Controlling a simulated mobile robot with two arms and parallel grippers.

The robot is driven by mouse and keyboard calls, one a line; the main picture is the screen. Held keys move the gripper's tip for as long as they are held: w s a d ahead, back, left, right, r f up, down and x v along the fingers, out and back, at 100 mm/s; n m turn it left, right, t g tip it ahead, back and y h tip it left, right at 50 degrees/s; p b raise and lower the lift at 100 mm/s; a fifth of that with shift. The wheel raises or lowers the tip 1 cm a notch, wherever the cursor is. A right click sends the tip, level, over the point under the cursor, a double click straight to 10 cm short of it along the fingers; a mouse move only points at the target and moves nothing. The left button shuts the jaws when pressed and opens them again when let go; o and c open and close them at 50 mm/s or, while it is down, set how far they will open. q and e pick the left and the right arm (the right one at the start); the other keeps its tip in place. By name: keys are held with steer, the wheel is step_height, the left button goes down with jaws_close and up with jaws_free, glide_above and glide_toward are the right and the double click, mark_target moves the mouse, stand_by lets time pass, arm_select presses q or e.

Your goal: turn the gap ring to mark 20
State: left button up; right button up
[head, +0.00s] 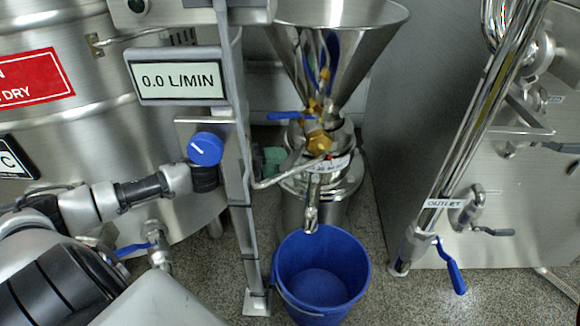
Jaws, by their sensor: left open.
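The gap ring (328,165) is a pale band with small dark marks around the mill's neck, below the steel hopper (338,45). A small red pointer (328,157) sits at its upper edge. The numbers are too small to read surely, so I cannot tell which mark is at the pointer. A bent steel bar (272,182) runs beside the ring on its left. My left arm comes in from the left. Its dark gripper (205,179) is open, left of the post and well apart from the ring; its fingertips are hard to make out. My right gripper is out of view.
A blue bucket (322,277) stands under the spout. An OUTLET pipe (470,135) slants at right; a steel tank (95,125) stands left.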

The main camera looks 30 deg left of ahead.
mark_target(290, 162)
arm_select(q)
steer(key=shift+b+x, duration=0.45)
steer(key=shift+x, duration=1.25)
jaws_close()
